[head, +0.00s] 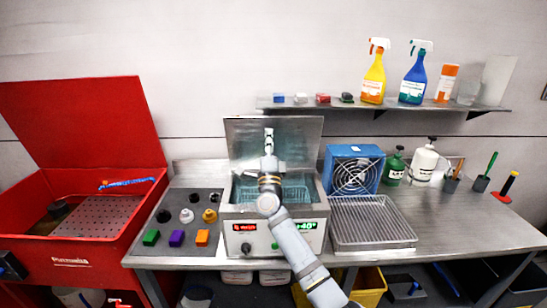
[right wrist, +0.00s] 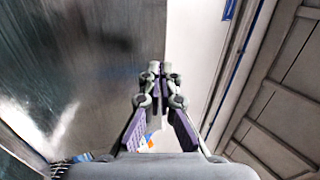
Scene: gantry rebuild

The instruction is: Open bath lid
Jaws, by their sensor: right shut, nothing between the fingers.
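The bath (head: 245,212) is a steel box with a lit front panel, in the middle of the bench in the head view. Its lid (head: 300,142) stands raised at the back, roughly upright, and a basket shows inside the bath. My right gripper (head: 268,133) is shut and empty, over the bath in front of the raised lid. In the right wrist view the closed fingers (right wrist: 160,72) point past a large metal sheet, likely the lid (right wrist: 75,60), on the left. I cannot tell whether they touch it. My left gripper is not in view.
A wire rack on a tray (head: 370,222) and a blue fan unit (head: 352,168) stand right of the bath. A dark mat (head: 178,235) with knobs and coloured blocks lies left. A red parts washer (head: 85,215) stands far left. Spray bottles stand on the shelf (head: 400,106) above.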

